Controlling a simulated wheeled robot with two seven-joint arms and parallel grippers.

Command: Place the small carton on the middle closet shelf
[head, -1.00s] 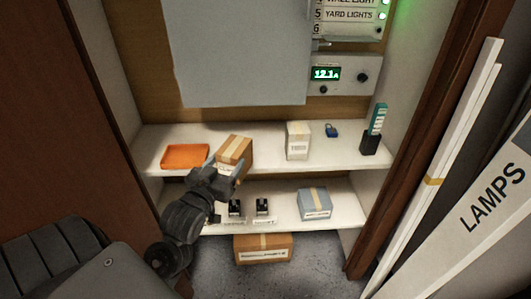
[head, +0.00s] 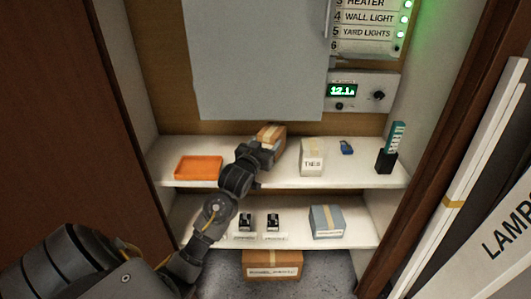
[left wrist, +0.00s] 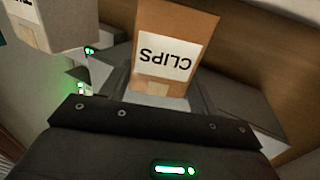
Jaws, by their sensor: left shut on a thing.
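A small brown carton (head: 271,136) with a pale tape strip is held by my left gripper (head: 262,152), over the upper of the two shelves in view. In the left wrist view the carton (left wrist: 172,35) sits between the fingers, its white label reading CLIPS upside down. The gripper hides its lower part in the head view, so I cannot tell whether it touches the shelf. The upper shelf (head: 230,148) is white and runs across the closet. My right gripper is not in view.
On the upper shelf are an orange tray (head: 198,167), a white box (head: 312,158), a blue padlock (head: 346,147) and a dark holder (head: 386,161). The lower shelf (head: 365,232) holds a grey-blue box (head: 326,222) and two small black items. A brown carton (head: 272,265) is below.

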